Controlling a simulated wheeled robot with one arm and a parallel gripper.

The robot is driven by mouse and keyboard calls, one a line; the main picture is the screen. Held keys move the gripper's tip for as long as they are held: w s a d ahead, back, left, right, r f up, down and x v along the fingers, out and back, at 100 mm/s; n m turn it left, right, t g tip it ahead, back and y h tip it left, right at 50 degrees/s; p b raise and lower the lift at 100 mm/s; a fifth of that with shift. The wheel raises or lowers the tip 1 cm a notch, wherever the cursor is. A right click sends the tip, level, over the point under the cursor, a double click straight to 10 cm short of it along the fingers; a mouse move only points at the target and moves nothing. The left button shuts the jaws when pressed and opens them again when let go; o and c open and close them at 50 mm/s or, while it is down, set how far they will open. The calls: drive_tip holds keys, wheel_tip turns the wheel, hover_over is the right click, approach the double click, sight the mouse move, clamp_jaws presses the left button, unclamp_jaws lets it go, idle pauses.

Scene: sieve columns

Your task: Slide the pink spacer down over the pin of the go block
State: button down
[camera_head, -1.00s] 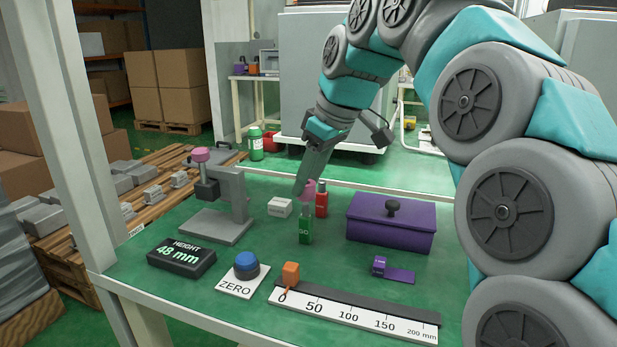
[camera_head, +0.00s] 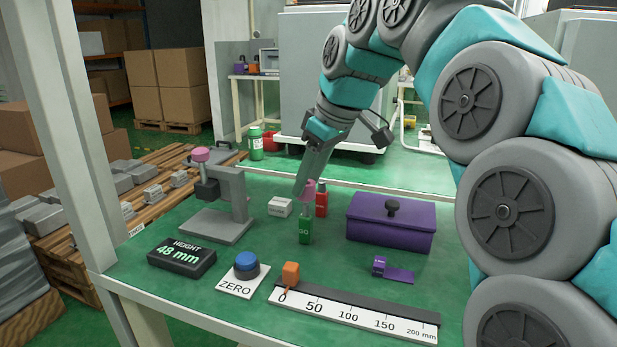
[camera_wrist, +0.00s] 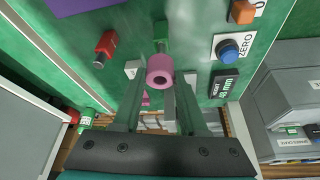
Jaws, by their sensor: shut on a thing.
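The pink spacer (camera_head: 309,188) is a short tube with a hole through it; it also shows in the wrist view (camera_wrist: 160,68). My gripper (camera_wrist: 160,82) is shut on it, one finger on each side. The green go block (camera_head: 305,230) stands upright on the green table, directly below the spacer. Its grey pin (camera_head: 306,209) shows between block and spacer. In the wrist view the block (camera_wrist: 161,30) lies just beyond the spacer, partly hidden by it. I cannot tell whether the pin's tip is inside the spacer's hole.
A red block (camera_head: 321,200) stands close right of the go block, and a white block (camera_head: 280,207) to its left. A purple box (camera_head: 391,225) is at right, a grey height gauge (camera_head: 235,195) at left. A ruler (camera_head: 355,316) lies in front.

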sight(313, 185)
drive_tip(key=shift+f+b, duration=1)
drive_tip(key=shift+f, duration=0.8)
drive_tip(key=shift+c, duration=1.8)
unclamp_jaws()
drive_tip(key=shift+r, duration=0.1)
drive_tip(key=shift+v, duration=3.8)
drive_tip(key=shift+a, duration=0.1)
